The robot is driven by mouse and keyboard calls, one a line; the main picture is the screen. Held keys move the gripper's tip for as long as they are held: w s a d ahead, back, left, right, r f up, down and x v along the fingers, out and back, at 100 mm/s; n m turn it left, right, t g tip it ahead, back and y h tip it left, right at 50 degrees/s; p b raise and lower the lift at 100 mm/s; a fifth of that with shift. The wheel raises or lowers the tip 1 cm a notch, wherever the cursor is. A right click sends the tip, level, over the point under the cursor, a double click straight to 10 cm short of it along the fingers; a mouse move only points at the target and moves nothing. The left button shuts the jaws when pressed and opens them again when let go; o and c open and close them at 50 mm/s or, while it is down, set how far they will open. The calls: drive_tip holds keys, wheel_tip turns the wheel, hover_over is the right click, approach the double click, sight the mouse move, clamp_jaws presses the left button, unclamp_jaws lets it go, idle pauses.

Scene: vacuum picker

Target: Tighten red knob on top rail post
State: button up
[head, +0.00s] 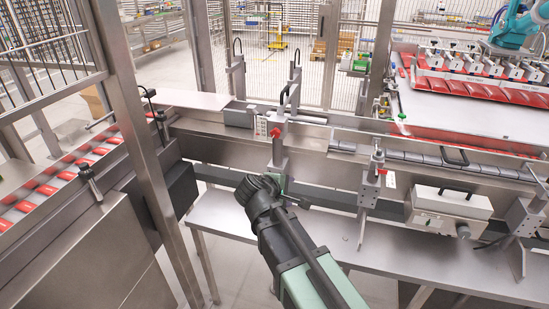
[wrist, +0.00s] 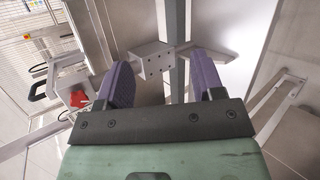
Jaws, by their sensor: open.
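A red knob (head: 276,132) sits high on the middle metal post of the rail in the head view. In the wrist view a red knob (wrist: 78,99) shows just left of the left finger, outside the jaws; it looks like the same knob. My gripper (wrist: 164,76) is open, its two purple fingers apart with nothing gripped. A metal bracket block (wrist: 154,62) and an upright bar show beyond the gap between the fingers. In the head view my gripper (head: 284,184) is below the knob, mostly hidden by my own wrist.
A second post with red knobs (head: 382,171) stands to the right, beside a white box with a handle (head: 450,202). The long rail (head: 225,139) runs behind my gripper. A metal fence post (head: 143,135) and a conveyor with red packs (head: 75,171) are at left.

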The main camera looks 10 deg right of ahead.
drive_tip(key=w+a+r+n+t+h, duration=0.1)
drive_tip(key=w+a+r+n+t, duration=0.1)
drive_tip(key=w+a+n+t, duration=0.25)
drive_tip(key=n+t+y, duration=0.1)
drive_tip(key=n+t, duration=0.3)
drive_tip(key=n, duration=0.9)
approach(275, 135)
drive_tip(key=x, duration=0.9)
drive_tip(key=shift+w+d, duration=0.1)
drive_tip(key=shift+w, duration=0.3)
drive_tip(key=c, duration=0.9)
